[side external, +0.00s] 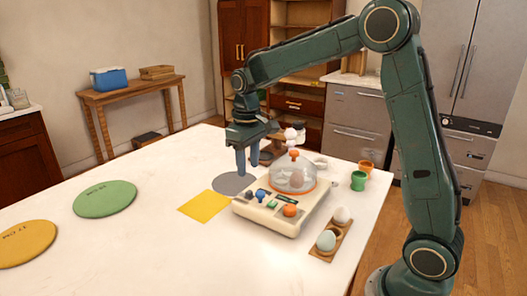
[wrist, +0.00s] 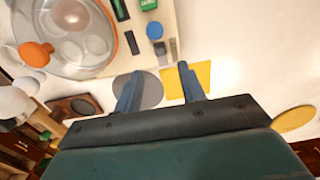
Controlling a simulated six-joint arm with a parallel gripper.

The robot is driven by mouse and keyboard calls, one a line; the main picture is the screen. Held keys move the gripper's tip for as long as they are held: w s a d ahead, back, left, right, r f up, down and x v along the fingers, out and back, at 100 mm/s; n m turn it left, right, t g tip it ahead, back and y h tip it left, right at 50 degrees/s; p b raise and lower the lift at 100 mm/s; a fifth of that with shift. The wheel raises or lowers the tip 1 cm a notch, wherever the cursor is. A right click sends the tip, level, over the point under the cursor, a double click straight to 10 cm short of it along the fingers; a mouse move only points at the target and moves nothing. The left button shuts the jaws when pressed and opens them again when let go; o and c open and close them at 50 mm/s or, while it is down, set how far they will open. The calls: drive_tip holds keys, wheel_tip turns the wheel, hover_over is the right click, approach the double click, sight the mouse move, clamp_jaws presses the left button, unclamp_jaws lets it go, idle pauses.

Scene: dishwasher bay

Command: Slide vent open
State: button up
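A cream egg cooker (side external: 268,216) stands on the white table, with a clear dome (side external: 281,177) closed over it and an egg-shaped item inside. The dome also shows in the wrist view (wrist: 92,45), with an orange knob (wrist: 36,55). The panel carries a blue knob (wrist: 155,30), a green part (wrist: 148,5), a dark slot (wrist: 131,42) and small grey pieces (wrist: 166,48). I cannot tell which part is the vent slide. My gripper (side external: 248,170) is open and empty behind the cooker's left end. Its spread fingers (wrist: 160,84) point down beside the panel's edge.
A grey disc (side external: 234,184) and a yellow square (side external: 205,206) lie left of the cooker. An egg holder (side external: 331,240) with two eggs is in front at right. Green (side external: 358,181) and orange (side external: 366,167) cups stand behind. The table's left half is mostly clear around two round mats.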

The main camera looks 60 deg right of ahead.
sight(249, 191)
drive_tip(key=shift+f, duration=3.9)
clamp_jaws()
